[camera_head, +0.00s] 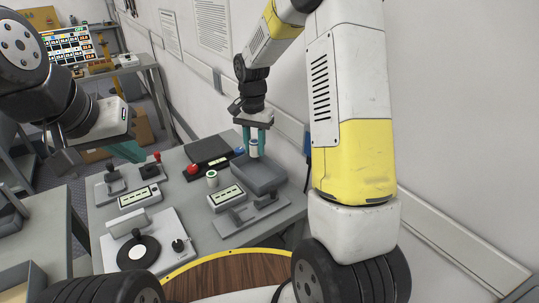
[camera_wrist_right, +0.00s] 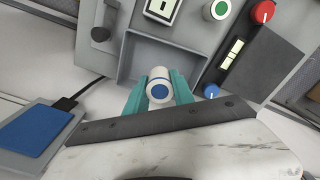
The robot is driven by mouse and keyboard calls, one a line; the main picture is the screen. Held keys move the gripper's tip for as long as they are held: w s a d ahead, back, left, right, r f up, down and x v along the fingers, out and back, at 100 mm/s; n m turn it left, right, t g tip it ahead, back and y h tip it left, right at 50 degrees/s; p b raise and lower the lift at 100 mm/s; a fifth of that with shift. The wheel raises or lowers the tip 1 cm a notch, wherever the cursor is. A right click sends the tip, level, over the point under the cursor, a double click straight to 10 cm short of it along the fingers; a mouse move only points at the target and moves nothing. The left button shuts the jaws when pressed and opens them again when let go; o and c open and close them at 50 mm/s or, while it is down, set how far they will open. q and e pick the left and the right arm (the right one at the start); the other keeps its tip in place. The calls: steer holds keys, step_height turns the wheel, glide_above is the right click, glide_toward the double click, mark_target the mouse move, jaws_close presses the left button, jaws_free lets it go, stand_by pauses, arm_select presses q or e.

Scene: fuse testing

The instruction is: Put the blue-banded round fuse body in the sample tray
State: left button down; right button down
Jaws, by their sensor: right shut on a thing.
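The blue-banded round fuse body (camera_head: 254,149) is white, upright and held between the teal fingers of my right gripper (camera_head: 255,138). In the right wrist view the fuse body (camera_wrist_right: 158,91) shows its round end with a blue ring, between both fingers of the right gripper (camera_wrist_right: 159,95). In the head view it is above the far part of a grey open tray (camera_head: 262,186), which looks like the sample tray; its walls also show in the wrist view (camera_wrist_right: 126,68). My left gripper (camera_head: 125,150) is at the left, away from the fuse; its opening is not clear.
A green-topped white round body (camera_head: 212,178) stands left of the tray. Near it are a red knob (camera_head: 193,168), a blue knob (camera_head: 239,152) and a meter (camera_head: 227,198). A wall borders the table on the right. A plate with a black disc (camera_head: 138,252) is in front.

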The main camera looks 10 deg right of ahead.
glide_above(258, 176)
step_height(258, 176, down, 6)
steer(key=shift+d+r, duration=0.1)
steer(key=shift+r, duration=0.1)
steer(key=shift+f, duration=2.15)
steer(key=shift+s+f, duration=0.1)
steer(key=shift+f, duration=0.05)
steer(key=c, duration=1.1)
jaws_free()
